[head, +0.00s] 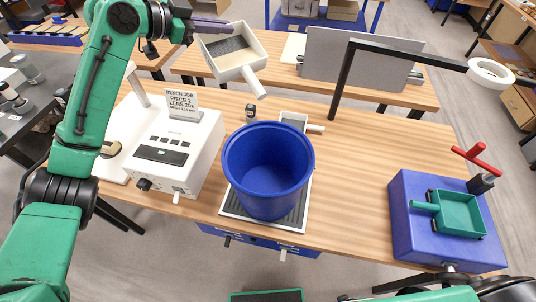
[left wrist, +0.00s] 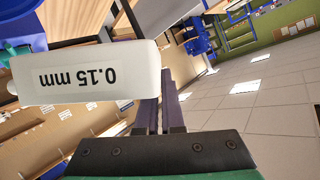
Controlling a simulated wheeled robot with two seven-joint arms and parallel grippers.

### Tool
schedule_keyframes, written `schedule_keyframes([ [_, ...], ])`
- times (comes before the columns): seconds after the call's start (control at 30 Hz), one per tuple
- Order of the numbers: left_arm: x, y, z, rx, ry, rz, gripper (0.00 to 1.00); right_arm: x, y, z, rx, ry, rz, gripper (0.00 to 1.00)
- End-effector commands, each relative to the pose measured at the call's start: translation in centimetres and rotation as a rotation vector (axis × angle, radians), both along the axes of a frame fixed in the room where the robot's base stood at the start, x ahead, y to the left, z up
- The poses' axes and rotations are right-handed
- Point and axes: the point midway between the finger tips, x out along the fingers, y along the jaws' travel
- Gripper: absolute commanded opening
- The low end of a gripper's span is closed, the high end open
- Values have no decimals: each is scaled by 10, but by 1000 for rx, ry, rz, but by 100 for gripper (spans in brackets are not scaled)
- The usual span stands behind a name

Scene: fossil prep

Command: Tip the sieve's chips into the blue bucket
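The sieve (head: 247,72) is a white square frame with a stubby handle pointing to the lower right. It hangs in the air above and behind the bucket, to its upper left in the picture, and looks tilted. Inside it is a dark area and a tan area; I cannot make out single chips. My left gripper (head: 226,25) is shut on the sieve at its far edge. The left wrist view shows the sieve's side (left wrist: 85,60) marked "0.15 mm", against the fingers (left wrist: 160,102). The blue bucket (head: 268,170) stands upright and open on the bench.
The bucket stands on a dark ribbed mat with a pale rim (head: 262,224). A white instrument with a sign (head: 184,105) is left. A small jar (head: 251,112) and a small handled tray (head: 294,120) stand behind. A black lamp arm (head: 345,80) and blue box (head: 408,225) are right.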

Motion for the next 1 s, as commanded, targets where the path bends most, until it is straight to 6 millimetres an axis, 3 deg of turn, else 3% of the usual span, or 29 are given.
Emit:
schedule_keyframes([
  [1.0, 3, 1, 51, -1, 0, 0, 0, 0, -2, 0, -3, 0, 1, 50],
])
